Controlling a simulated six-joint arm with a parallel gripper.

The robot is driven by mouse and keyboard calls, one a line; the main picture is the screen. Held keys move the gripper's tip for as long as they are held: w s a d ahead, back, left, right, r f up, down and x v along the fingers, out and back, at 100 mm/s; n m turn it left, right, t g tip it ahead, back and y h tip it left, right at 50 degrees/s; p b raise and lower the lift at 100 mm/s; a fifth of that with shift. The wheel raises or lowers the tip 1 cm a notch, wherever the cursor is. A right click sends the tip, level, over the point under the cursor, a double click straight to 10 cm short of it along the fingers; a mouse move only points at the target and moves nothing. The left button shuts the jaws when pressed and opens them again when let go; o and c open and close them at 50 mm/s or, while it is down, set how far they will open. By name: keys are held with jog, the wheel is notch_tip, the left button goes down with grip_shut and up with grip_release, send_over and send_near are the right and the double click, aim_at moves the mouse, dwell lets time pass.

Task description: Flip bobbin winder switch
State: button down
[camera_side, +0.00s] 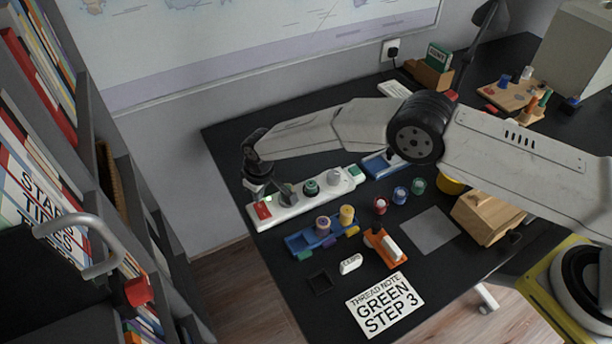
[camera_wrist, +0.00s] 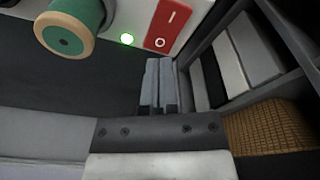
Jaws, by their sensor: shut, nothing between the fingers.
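The bobbin winder is a long white unit (camera_side: 318,201) near the left end of the black desk. Its red rocker switch (camera_side: 263,211) is at its left end; in the wrist view the switch (camera_wrist: 167,24) shows I and O marks. A small green light (camera_wrist: 127,39) beside it is lit. A green thread spool (camera_side: 311,187) sits on the unit; it also shows in the wrist view (camera_wrist: 72,28). My gripper (camera_wrist: 160,62) is shut and empty, its tips close to the switch's O end. I cannot tell whether they touch it.
A white card (camera_side: 384,305) reads "THREAD NOTE GREEN STEP 3". A blue tray with spools (camera_side: 298,244), an orange holder (camera_side: 374,240) and a white CLIPS piece (camera_side: 350,264) lie in front. A bookshelf (camera_side: 95,150) stands left of the desk, across a gap.

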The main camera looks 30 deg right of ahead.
aim_at(260, 205)
jog(key=shift+f, duration=1.2)
dwell(1.1)
jog(key=shift+r, duration=3.55)
